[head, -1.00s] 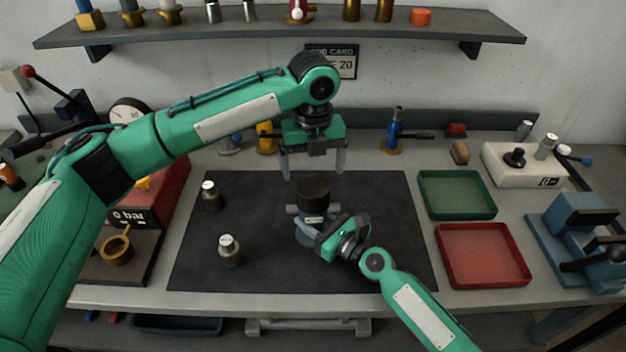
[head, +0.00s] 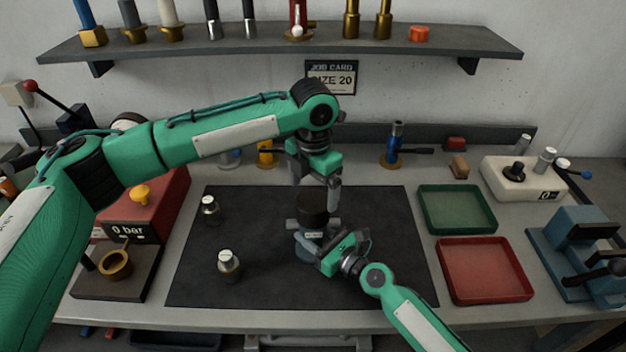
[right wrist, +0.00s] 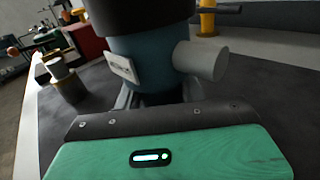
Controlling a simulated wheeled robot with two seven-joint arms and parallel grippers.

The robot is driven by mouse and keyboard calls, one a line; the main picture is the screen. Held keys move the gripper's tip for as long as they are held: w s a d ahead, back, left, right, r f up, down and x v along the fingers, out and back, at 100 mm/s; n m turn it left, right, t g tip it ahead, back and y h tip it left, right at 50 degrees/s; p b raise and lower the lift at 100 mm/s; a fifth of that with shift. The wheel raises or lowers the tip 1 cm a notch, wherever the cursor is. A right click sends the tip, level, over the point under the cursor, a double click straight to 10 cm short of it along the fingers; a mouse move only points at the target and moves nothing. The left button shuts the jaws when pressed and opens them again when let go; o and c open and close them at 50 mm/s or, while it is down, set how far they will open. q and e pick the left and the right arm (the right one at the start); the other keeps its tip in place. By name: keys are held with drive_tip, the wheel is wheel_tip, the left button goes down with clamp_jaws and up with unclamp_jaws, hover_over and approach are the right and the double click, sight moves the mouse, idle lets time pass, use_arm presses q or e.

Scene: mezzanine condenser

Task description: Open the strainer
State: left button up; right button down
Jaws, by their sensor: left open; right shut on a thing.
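The strainer stands upright on the black mat, with a dark round cap (head: 312,208) on top, a blue-grey body (head: 304,254), grey side stubs and a small pale label plate. In the right wrist view, its body (right wrist: 150,62) and a stub fill the upper middle; the cap's top is cut off. My right gripper (head: 316,246) is shut on the lower body from the front right. My left gripper (head: 316,190) is open, pointing down at the cap, its fingers turned diagonally. I cannot tell whether they touch the cap.
Two small silver-topped fittings (head: 229,265) stand on the mat's left side. A green tray (head: 457,216) and a red tray (head: 484,270) lie to the right, both empty. A red gauge box (head: 140,205) is at left, a blue vise (head: 578,250) far right. The mat's front is clear.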

sight(313, 200)
use_arm(q)
drive_tip(key=shift+f, duration=3.1)
use_arm(e)
drive_tip(key=shift+r, duration=0.2)
